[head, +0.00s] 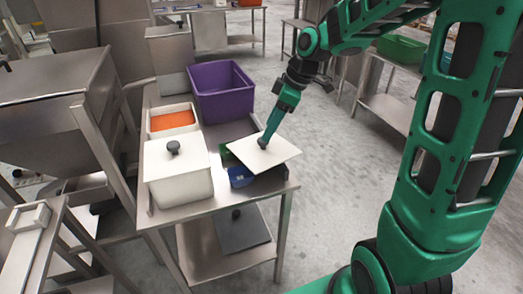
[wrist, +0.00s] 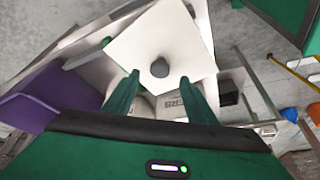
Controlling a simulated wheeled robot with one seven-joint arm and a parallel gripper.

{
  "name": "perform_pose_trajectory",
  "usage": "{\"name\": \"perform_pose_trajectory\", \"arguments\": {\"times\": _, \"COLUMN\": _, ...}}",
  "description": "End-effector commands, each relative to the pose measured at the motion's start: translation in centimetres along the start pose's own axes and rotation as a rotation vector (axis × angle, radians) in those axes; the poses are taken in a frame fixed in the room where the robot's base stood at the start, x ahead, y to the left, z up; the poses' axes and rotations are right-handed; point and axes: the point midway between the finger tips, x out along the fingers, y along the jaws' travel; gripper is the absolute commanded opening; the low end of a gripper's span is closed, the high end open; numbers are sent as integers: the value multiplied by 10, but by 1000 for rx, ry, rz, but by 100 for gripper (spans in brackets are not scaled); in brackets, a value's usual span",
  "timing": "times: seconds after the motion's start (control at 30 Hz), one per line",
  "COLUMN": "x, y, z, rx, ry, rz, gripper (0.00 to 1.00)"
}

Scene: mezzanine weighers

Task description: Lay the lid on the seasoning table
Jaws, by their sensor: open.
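A square white lid (head: 277,153) with a dark round knob is at the right side of the steel table (head: 220,205), over a blue item (head: 240,178) and a green item (head: 226,153). Its right corner reaches past the table edge; I cannot tell exactly what bears it. My gripper (head: 264,141) points down at the knob. In the wrist view the lid (wrist: 150,40) fills the upper middle, with its knob (wrist: 160,68) beyond and between the two spread fingertips of my gripper (wrist: 161,90). The gripper is open, with no visible grip on the knob.
A white box with a knobbed lid (head: 185,188) stands at the table's front left. An orange-filled white container (head: 172,120) and a purple bin (head: 222,93) stand behind it. A dark knobbed lid (head: 237,238) lies on the lower shelf.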

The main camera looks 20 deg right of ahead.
Motion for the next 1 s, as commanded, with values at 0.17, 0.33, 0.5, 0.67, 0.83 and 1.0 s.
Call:
{"name": "perform_pose_trajectory", "arguments": {"times": 0.17, "x": 27, "y": 1, "z": 1, "rx": -1, "ry": -2, "rz": -4, "gripper": 51}}
{"name": "perform_pose_trajectory", "arguments": {"times": 0.33, "x": 42, "y": 1, "z": 1, "rx": 0, "ry": -2, "rz": -2, "gripper": 51}}
{"name": "perform_pose_trajectory", "arguments": {"times": 0.5, "x": 44, "y": 1, "z": 1, "rx": 0, "ry": -1, "rz": 0, "gripper": 51}}
{"name": "perform_pose_trajectory", "arguments": {"times": 0.67, "x": 44, "y": 1, "z": 1, "rx": 0, "ry": -1, "rz": -1, "gripper": 37}}
{"name": "perform_pose_trajectory", "arguments": {"times": 0.83, "x": 44, "y": 1, "z": 1, "rx": 0, "ry": -1, "rz": -1, "gripper": 0}}
{"name": "perform_pose_trajectory", "arguments": {"times": 1.0, "x": 44, "y": 1, "z": 1, "rx": 0, "ry": -1, "rz": -1, "gripper": 0}}
